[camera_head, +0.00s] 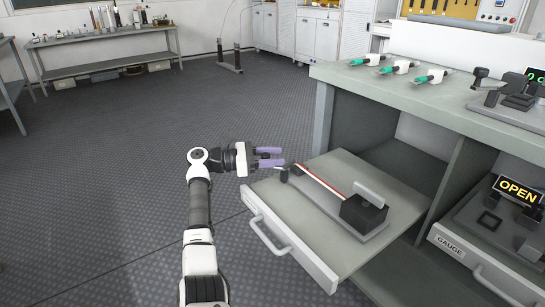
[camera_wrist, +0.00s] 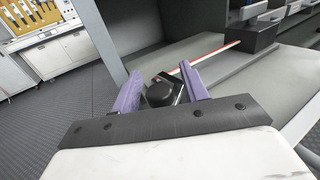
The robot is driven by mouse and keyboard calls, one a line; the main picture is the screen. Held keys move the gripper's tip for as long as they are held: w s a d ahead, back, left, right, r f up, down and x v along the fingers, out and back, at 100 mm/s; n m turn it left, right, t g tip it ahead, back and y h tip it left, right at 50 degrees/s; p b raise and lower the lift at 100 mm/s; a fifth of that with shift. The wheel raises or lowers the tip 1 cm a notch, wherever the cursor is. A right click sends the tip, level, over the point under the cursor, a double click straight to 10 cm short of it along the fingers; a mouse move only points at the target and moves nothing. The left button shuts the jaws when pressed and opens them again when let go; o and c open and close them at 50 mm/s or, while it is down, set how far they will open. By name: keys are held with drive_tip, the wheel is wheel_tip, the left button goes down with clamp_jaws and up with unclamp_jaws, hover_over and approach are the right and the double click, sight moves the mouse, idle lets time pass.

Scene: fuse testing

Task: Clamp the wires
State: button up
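Red and white wires (camera_head: 322,183) run straight along a grey fixture (camera_head: 325,208) on the pulled-out drawer (camera_head: 405,192). One end meets a larger black block (camera_head: 364,213) with a grey lever (camera_head: 370,194); the other reaches a small black clamp part (camera_head: 285,174) near the drawer's left edge. My gripper (camera_head: 281,157) is at that left end, its purple fingers apart. In the wrist view, a rounded black knob (camera_wrist: 160,93) shows between the open fingers (camera_wrist: 160,78). I cannot tell whether the fingers touch it. The wires (camera_wrist: 212,54) extend beyond it.
The workbench (camera_head: 440,103) stands above the drawer, carrying three green-and-white pieces (camera_head: 400,67) and a black device (camera_head: 505,95). A lower right drawer labelled GAUGE (camera_head: 450,246) holds a display reading OPEN (camera_head: 518,190). The floor (camera_head: 110,170) at left is clear.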

drive_tip(key=s+a, duration=0.2)
drive_tip(key=a, duration=1.1)
drive_tip(key=shift+a, duration=0.35)
drive_tip(key=shift+s, duration=0.1)
